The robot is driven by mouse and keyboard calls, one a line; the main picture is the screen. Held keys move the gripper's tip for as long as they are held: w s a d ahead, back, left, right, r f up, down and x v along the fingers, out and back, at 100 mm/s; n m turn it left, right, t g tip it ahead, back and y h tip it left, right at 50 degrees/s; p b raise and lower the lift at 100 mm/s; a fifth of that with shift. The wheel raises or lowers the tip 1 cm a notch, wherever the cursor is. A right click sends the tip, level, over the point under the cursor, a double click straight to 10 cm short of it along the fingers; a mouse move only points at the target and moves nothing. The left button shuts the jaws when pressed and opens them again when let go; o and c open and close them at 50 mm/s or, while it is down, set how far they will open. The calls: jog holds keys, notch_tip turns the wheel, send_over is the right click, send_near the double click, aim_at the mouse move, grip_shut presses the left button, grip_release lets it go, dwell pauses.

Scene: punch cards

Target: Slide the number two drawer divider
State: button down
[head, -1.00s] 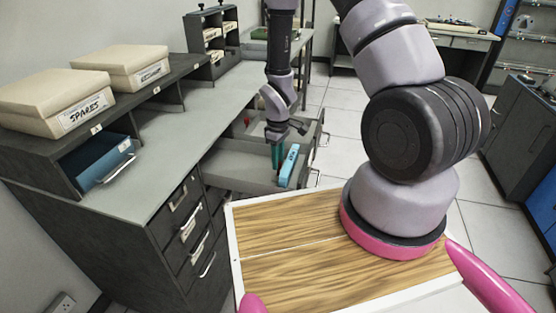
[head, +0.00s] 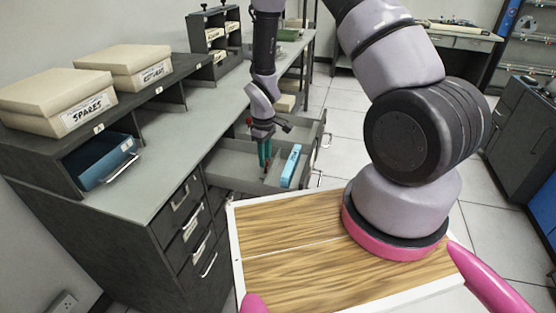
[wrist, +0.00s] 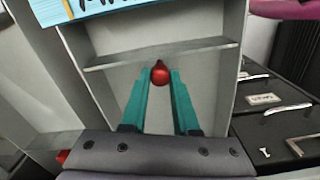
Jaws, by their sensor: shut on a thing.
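My gripper (head: 265,168) reaches down into an open grey drawer (head: 228,182) under the bench. Its teal fingers (wrist: 160,100) are shut on a red knob (wrist: 160,73) in the wrist view. The knob stands at a thin grey divider (wrist: 185,50) that crosses the drawer. No number shows on this divider, so I cannot tell which one it is. Another red knob (head: 249,122) shows farther back in the drawer. A blue labelled box (head: 291,166) lies in the drawer to the right of the fingers, apart from them.
Shut drawers with handles (head: 197,245) are in the bench front. A blue bin (head: 98,163) sits in the shelf at left, below two beige boxes labelled SPARES (head: 60,98) and another name. A wood-topped surface (head: 300,235) lies in front. The bench top is mostly clear.

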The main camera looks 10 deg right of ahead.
jog(key=w+a, duration=0.1)
jog(key=a, duration=0.1)
jog(key=w+a, duration=0.3)
jog(key=a, duration=0.2)
jog(key=shift+w, duration=0.15)
jog(key=c, duration=0.7)
grip_release()
jog(key=shift+o, duration=0.2)
notch_tip(320, 180, up, 11)
jog(key=shift+f, duration=0.1)
